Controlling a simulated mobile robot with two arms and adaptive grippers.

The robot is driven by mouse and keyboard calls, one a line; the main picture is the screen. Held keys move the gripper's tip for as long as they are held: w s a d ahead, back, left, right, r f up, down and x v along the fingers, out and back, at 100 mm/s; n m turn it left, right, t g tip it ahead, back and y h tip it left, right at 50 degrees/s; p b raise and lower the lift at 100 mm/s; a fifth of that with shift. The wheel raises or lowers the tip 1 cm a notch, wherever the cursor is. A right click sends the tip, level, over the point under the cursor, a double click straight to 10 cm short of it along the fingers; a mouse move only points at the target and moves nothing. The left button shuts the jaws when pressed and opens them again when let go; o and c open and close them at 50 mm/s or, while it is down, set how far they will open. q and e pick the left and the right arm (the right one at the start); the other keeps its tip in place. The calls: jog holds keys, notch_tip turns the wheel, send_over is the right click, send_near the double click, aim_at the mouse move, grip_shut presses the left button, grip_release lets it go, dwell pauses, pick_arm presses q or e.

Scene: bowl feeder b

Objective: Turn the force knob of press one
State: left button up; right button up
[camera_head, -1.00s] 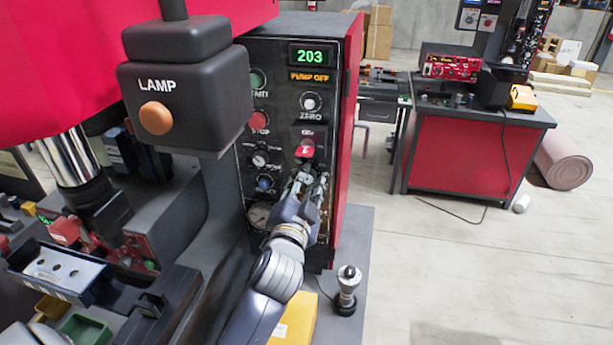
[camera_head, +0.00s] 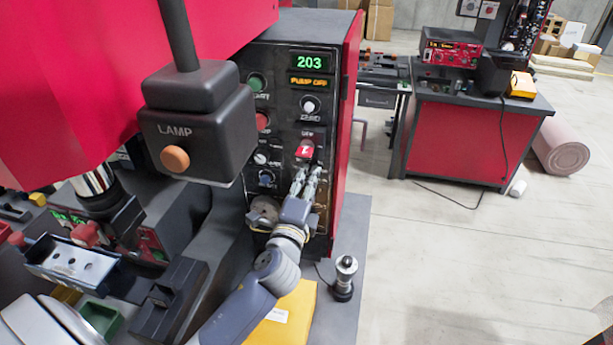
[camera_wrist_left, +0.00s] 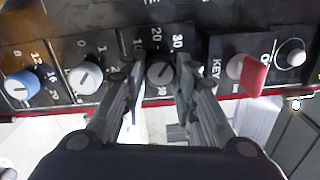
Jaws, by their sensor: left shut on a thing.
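The press's control panel (camera_head: 287,75) is black, with a green 203 display (camera_head: 310,62) and an orange PUMP OFF display (camera_head: 309,82). In the head view the fingers hide this knob. My right gripper is not in view.
In the wrist view, a grey knob (camera_wrist_left: 88,77) and a blue knob (camera_wrist_left: 22,86) sit left of the fingers, and the red key (camera_wrist_left: 253,76) sits close right. A black LAMP box (camera_head: 199,125) hangs in front of the panel's left side. A small metal cylinder (camera_head: 345,275) stands below right.

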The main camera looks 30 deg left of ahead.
pick_arm(q)
jog(key=m, duration=1)
jog(key=shift+a+r+m+h, duration=0.25)
jog(key=shift+r+m+h, duration=0.05)
jog(key=shift+r+m, duration=0.1)
dwell(0.3)
jog(key=o, duration=0.9)
jog(key=shift+o, duration=0.9)
jog(key=shift+w+f, duration=0.2)
jog(key=shift+f, duration=0.15)
jog(key=shift+s+d+f, duration=0.1)
jog(key=shift+s, duration=0.1)
jog(key=v, duration=1.1)
jog(key=shift+s, duration=0.3)
